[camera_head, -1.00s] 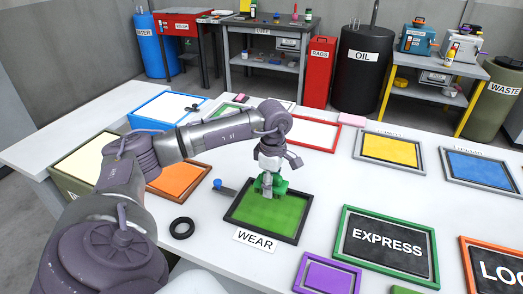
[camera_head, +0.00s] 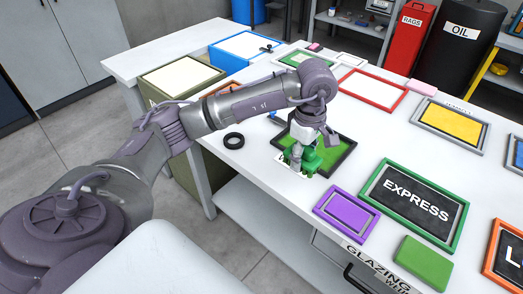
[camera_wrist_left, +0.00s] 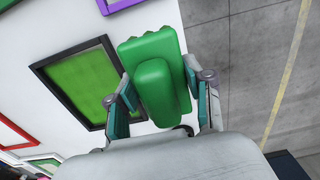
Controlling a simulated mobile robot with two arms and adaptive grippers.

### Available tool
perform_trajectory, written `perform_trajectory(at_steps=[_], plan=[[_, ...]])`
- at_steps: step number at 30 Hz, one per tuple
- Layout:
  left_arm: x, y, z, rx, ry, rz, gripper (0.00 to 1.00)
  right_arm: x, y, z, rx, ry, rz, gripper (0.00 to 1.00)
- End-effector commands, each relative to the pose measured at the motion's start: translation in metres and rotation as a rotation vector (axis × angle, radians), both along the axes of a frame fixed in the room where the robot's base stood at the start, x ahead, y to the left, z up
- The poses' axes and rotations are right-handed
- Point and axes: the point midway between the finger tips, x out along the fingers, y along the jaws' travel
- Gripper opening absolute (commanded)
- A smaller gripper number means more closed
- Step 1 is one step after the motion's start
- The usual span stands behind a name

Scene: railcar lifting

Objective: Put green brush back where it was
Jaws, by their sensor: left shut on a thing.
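The green brush (camera_head: 309,160) is between the fingers of my left gripper (camera_head: 300,158), which is shut on it. In the left wrist view the brush (camera_wrist_left: 158,85) shows large, with a rounded handle and a jagged far edge, between the two fingers (camera_wrist_left: 160,100). The black-framed tray with a green inside (camera_head: 345,163) lies just behind the brush in the head view. In the wrist view this tray (camera_wrist_left: 78,85) is beside the brush, to the left. Whether the brush touches the table is unclear. My right gripper is not in view.
A black ring (camera_head: 233,141) lies left of the tray. A purple frame (camera_head: 347,212), the green EXPRESS frame (camera_head: 414,205) and a green block (camera_head: 423,262) lie to the right. The table's front edge is close to the brush. Bare white table separates the frames.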

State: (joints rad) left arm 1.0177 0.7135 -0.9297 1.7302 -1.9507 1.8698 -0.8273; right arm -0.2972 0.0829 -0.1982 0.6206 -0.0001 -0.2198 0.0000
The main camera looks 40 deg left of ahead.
Motion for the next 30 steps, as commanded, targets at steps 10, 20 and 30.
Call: perform_trajectory(at_steps=[10, 20, 30], plan=[[0.011, 0.079, -0.044, 0.001, 0.003, 0.008, 0.19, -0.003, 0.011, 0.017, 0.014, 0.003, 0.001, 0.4], [0.015, 0.101, -0.066, -0.001, 0.002, 0.003, 0.19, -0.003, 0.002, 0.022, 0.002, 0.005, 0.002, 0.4], [0.015, 0.101, -0.1, 0.0, -0.001, 0.003, 0.19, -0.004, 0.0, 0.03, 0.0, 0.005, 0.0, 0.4]])
